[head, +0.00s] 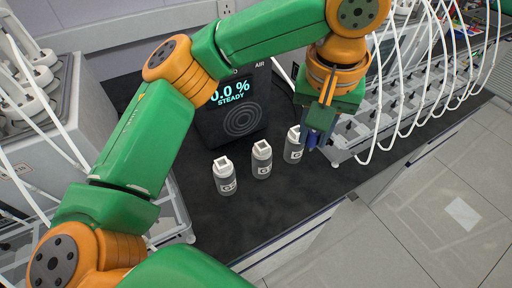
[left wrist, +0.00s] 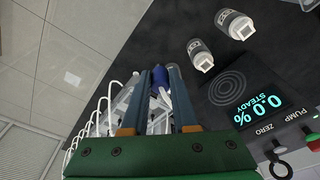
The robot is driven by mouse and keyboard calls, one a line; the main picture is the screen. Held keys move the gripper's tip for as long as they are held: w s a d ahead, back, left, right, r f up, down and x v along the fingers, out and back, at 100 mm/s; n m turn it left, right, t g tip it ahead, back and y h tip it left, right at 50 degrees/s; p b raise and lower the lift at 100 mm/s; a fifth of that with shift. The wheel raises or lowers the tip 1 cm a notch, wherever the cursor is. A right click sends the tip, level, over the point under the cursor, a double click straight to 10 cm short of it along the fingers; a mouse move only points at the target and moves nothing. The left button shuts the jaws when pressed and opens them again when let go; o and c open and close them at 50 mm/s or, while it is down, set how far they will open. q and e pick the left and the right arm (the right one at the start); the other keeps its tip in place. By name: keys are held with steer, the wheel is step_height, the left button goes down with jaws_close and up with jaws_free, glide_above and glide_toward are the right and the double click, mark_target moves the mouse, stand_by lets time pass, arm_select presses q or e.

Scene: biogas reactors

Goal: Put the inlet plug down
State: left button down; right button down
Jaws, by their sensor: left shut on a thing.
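My left gripper (head: 318,138) hangs over the dark bench mat at the right of the bottles. It is shut on a small blue piece, the inlet plug (head: 312,139). In the left wrist view the plug (left wrist: 159,78) shows between the tips of the two long fingers (left wrist: 158,74). The finger tips hide part of the plug, and I cannot tell whether it touches anything below. The nearest bottle (head: 293,150) stands just left of the gripper. My right gripper is not in view.
Two more labelled bottles (head: 262,160) (head: 224,176) stand upright to the left. A black display unit (head: 236,104) reading 0.0 % STEADY stands behind. A rack with looping white tubes (head: 388,118) is at the right. The mat (head: 255,205) in front is clear.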

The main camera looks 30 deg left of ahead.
arm_select(q)
steer(key=w+a+f, duration=0.1)
steer(key=a+f, duration=0.2)
steer(key=a, duration=0.1)
steer(key=w+a+f, duration=0.2)
steer(key=a+f, duration=0.1)
steer(key=a, duration=0.1)
steer(key=w+a+f, duration=0.1)
steer(key=a+f, duration=0.2)
steer(key=a, duration=0.1)
steer(key=shift+w+p, duration=0.25)
steer(key=shift+p, duration=0.15)
steer(key=f, duration=0.1)
steer(key=f+p, duration=0.1)
steer(key=f, duration=0.1)
steer(key=shift+w+a, duration=0.1)
steer(key=shift+a, duration=0.1)
steer(key=shift+f, duration=0.35)
steer(key=c, duration=0.7)
jaws_free()
steer(key=shift+f, duration=0.1)
